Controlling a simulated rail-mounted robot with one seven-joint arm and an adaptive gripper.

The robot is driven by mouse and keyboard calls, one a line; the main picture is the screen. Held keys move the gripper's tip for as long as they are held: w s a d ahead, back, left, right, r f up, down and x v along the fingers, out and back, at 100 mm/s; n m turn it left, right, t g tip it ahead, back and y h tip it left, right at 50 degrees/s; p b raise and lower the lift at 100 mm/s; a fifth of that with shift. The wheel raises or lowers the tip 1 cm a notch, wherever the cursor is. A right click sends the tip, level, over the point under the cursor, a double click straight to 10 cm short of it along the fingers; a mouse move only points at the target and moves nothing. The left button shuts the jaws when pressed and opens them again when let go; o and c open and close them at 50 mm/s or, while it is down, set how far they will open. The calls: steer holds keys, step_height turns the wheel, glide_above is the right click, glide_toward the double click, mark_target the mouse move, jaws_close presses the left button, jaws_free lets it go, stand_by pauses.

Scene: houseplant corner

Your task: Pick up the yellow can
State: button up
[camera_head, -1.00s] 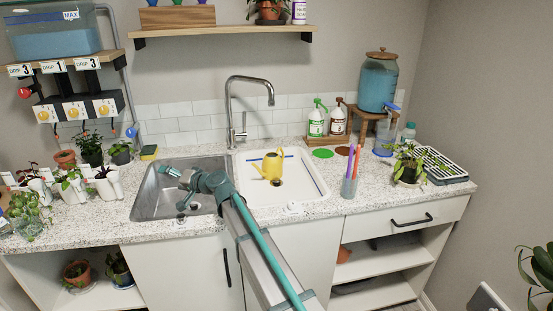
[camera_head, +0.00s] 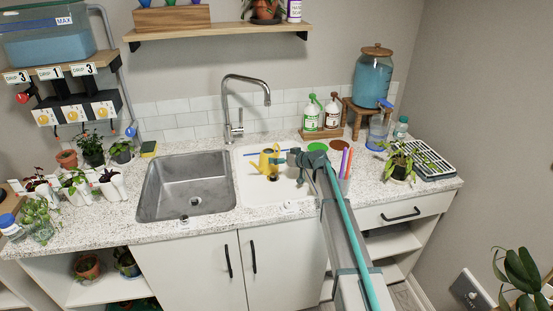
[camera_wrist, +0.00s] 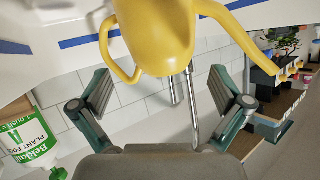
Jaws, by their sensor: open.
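The yellow can (camera_head: 266,161), a small watering can, stands on the white drainboard (camera_head: 250,196) right of the sink basin. In the wrist view the can (camera_wrist: 160,40) fills the top centre, cut off by the frame edge, with a loop handle at left and a long spout to the right. My gripper (camera_head: 290,157) is just right of the can in the head view, partly overlapping its right side. In the wrist view my gripper (camera_wrist: 160,78) is open, its fingers spread left and right, with the near end of the can between or just beyond their tips. Contact cannot be told.
A tall faucet (camera_head: 233,110) rises behind the sink basin (camera_head: 188,185). A cup with coloured pens (camera_head: 345,168) is close right of my gripper. A potted plant (camera_head: 400,165) stands further right.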

mark_target(266, 160)
steer(key=shift+d+f, duration=0.15)
steer(key=shift+f, duration=0.15)
steer(key=p+x, duration=0.3)
steer(key=x, duration=0.3)
steer(key=shift+w+a+f, duration=0.2)
steer(key=shift+a, duration=0.1)
steer(key=shift+a+f, duration=0.15)
steer(key=c, duration=1.2)
steer(key=shift+c, duration=1)
